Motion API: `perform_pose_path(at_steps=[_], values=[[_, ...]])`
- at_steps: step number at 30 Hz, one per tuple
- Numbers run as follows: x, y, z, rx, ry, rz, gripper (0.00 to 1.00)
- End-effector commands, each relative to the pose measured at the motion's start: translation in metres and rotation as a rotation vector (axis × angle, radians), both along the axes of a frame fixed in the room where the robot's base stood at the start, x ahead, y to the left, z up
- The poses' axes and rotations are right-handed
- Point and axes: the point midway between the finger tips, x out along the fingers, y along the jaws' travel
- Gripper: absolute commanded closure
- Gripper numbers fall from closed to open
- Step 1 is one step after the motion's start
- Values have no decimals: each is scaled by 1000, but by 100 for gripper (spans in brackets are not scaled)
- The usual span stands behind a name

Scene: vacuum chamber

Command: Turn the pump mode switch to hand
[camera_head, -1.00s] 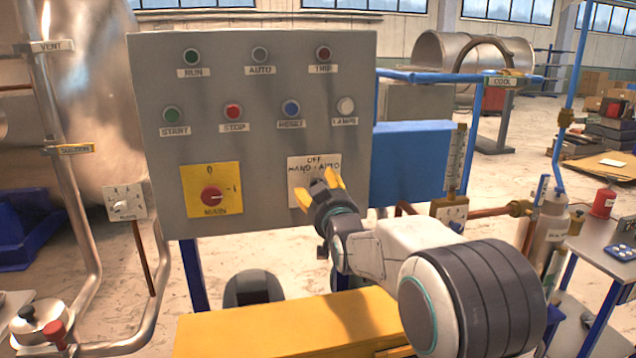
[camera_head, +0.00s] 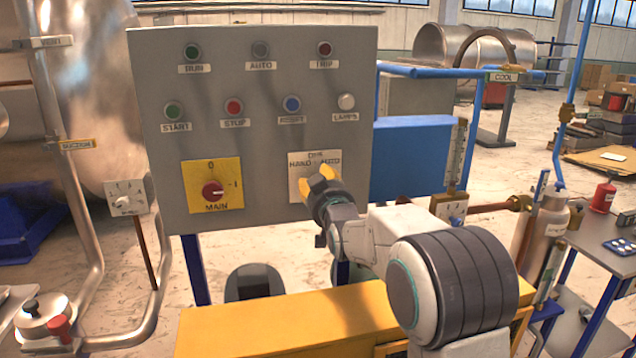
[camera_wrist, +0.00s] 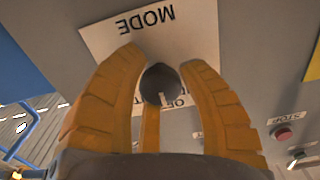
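The pump mode switch is a small dark round knob (camera_wrist: 160,84) on a white plate (camera_head: 297,186) marked OFF, HAND and AUTO, at the lower right of the grey control panel. The wrist view sees it upside down, with MODE on the plate. A pale mark on the knob points toward the OFF lettering. My gripper (camera_head: 320,180) is at the plate, its yellow fingers drawn in around the knob. In the wrist view the fingertips (camera_wrist: 161,62) lie at both sides of the knob and appear to touch it. In the head view the gripper hides the knob.
A red MAIN switch (camera_head: 212,191) on a yellow plate sits left on the panel (camera_head: 260,110), below rows of lamps and buttons. A yellow cabinet (camera_head: 285,325) stands under my arm. A blue box (camera_head: 410,155) and pipework stand to the right.

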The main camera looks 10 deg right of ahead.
Motion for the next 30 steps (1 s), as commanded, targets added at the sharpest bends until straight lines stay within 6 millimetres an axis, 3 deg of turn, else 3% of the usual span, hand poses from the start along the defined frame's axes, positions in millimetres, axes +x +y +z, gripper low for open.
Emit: perform_pose_path(at_steps=[11,20,30], values=[[0,0,-1,0,2,0,98],[0,0,-4,-50,1,0,98],[0,0,-8,-296,3,0,99]])
